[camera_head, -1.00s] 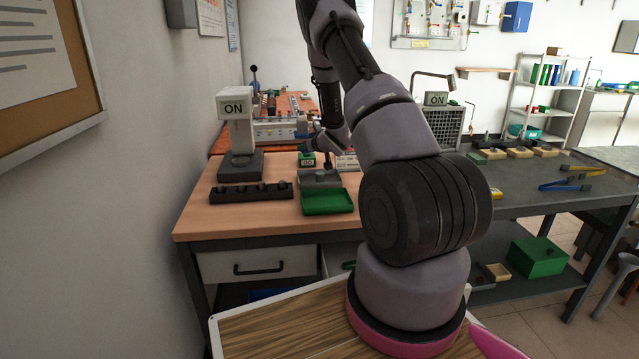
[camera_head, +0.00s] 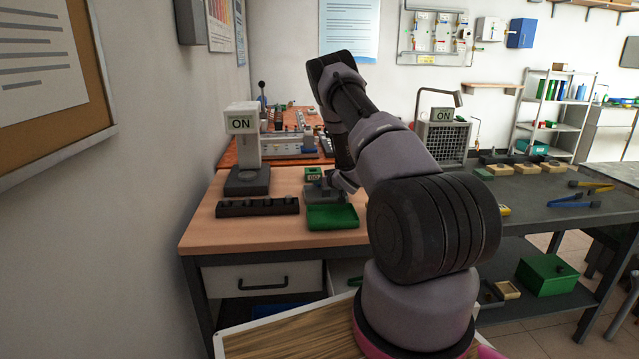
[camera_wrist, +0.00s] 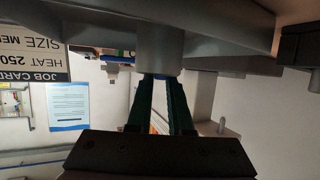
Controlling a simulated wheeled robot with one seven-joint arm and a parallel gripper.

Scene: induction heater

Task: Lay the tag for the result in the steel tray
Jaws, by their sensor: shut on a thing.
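My gripper (camera_head: 345,181) is low over the wooden table, at the right side of a small grey piece (camera_head: 318,194). In the wrist view its dark green fingers (camera_wrist: 160,82) are closed at the end of a grey round stub (camera_wrist: 158,50), which meets a wide grey slab (camera_wrist: 205,12). I cannot tell whether stub and slab are one piece. A small green-framed tag (camera_head: 313,174) with lettering too small to read sits just behind the grey piece. I cannot surely tell which grey piece is the steel tray; my arm hides part of this spot.
A green tray (camera_head: 332,218) lies in front of the grey piece. A dark rack (camera_head: 257,207) and a stand with an ON sign (camera_head: 242,122) are to the left. A job card (camera_wrist: 33,50) shows in the wrist view. A dark grey bench (camera_head: 535,205) is at right.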

